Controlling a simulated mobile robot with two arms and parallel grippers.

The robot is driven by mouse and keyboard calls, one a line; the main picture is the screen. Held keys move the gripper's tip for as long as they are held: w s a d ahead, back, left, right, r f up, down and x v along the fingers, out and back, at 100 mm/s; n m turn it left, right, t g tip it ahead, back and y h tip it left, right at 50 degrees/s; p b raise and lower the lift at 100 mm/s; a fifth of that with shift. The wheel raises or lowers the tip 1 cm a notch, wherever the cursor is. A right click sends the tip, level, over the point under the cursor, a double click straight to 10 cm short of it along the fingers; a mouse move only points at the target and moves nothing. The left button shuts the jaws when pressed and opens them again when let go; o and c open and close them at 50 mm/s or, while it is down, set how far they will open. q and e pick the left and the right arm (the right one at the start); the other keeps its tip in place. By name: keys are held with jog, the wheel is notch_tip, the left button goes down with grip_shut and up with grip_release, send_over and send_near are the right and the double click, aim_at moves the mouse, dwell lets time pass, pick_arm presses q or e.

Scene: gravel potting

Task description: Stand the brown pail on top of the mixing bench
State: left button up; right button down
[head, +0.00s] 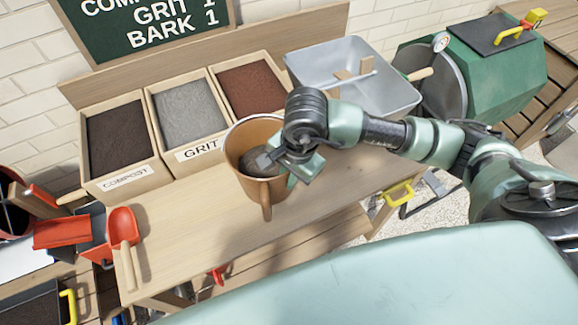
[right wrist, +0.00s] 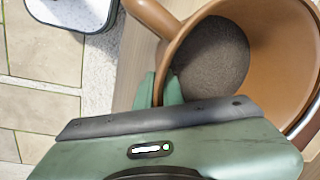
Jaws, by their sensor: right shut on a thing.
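The brown pail (head: 236,158) is over the wooden mixing bench (head: 185,220) in the head view, in front of the grit and bark bins. It looks upright or slightly tilted, with its handle toward me and dark grainy material inside. I cannot tell whether its base touches the bench top. My right gripper (head: 283,170) is shut on the pail's near right rim. In the right wrist view the fingers (right wrist: 166,92) pinch the wall of the pail (right wrist: 275,30) close to its handle. My left gripper is not in view.
Compost (head: 118,140), grit (head: 190,112) and bark (head: 248,88) bins line the back of the bench. A metal tub (head: 345,65) stands right of them, near a green drum mixer (head: 500,75). A red scoop (head: 122,226) lies at the bench's left end. The front middle is clear.

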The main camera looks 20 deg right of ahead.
aim_at(287, 194)
notch_tip(287, 194, down, 4)
jog(key=shift+r+p, duration=0.15)
jog(key=shift+p, duration=0.2)
jog(key=shift+w, duration=0.1)
jog(key=shift+f, duration=0.25)
jog(key=c, duration=1.5)
grip_release()
jog(key=shift+f, duration=0.1)
jog(key=shift+c, duration=0.2)
